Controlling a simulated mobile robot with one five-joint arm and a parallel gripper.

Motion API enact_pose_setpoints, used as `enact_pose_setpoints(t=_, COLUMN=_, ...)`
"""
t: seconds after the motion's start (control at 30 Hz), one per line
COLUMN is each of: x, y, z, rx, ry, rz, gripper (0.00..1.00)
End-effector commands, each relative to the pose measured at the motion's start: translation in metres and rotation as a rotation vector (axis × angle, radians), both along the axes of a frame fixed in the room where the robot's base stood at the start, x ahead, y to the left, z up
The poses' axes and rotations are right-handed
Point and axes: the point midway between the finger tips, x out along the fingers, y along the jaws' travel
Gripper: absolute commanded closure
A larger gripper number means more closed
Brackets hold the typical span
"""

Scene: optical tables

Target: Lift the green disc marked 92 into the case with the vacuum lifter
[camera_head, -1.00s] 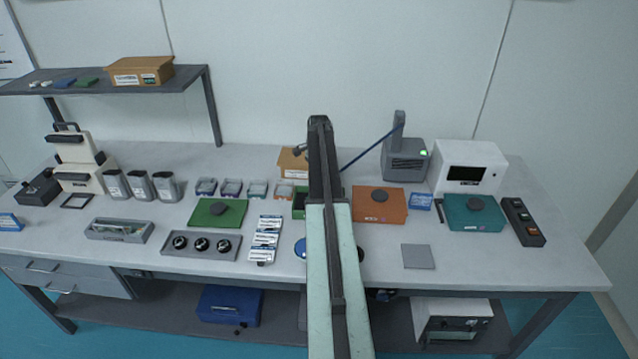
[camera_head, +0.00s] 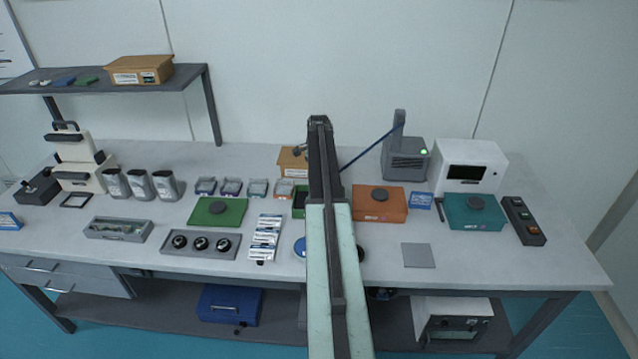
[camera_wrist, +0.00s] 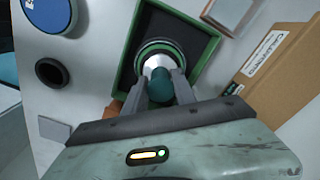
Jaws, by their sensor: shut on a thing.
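My gripper (camera_wrist: 164,80) is shut on the vacuum lifter (camera_wrist: 160,92), which has a teal bulb and a pale metal stem. The green disc (camera_wrist: 160,44) shows as a round rim around the lifter's lower end. Its number is not readable. The open green case (camera_wrist: 213,46), with a dark inside, lies right below, and the disc appears within its walls. I cannot tell whether the disc touches the case floor. In the head view the case (camera_head: 298,204) shows only at its left side, and my arm hides the gripper, lifter and disc.
A blue disc (camera_wrist: 48,12) and a black ring (camera_wrist: 51,73) lie left of the case in the wrist view. A cardboard box (camera_wrist: 280,65) stands close on the right. An orange box (camera_head: 379,203) and a grey pad (camera_head: 418,256) are right of my arm.

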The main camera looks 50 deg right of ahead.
Motion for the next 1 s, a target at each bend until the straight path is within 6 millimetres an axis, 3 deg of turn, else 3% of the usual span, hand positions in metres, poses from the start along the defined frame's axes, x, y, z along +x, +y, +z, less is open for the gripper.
enact_pose_setpoints(t=0.4, x=0.000, y=0.000, z=-0.005, rx=0.000, ry=0.000, rz=0.000, gripper=1.00)
enact_pose_setpoints(t=0.43, x=0.000, y=0.000, z=-0.004, rx=0.000, ry=0.000, rz=0.000, gripper=0.59)
enact_pose_setpoints(t=0.5, x=0.000, y=0.000, z=-0.004, rx=0.000, ry=0.000, rz=0.000, gripper=0.42)
enact_pose_setpoints(t=0.83, x=0.000, y=0.000, z=-0.003, rx=0.000, ry=0.000, rz=0.000, gripper=0.42)
enact_pose_setpoints(t=1.0, x=0.000, y=0.000, z=0.013, rx=0.000, ry=0.000, rz=0.000, gripper=0.42)
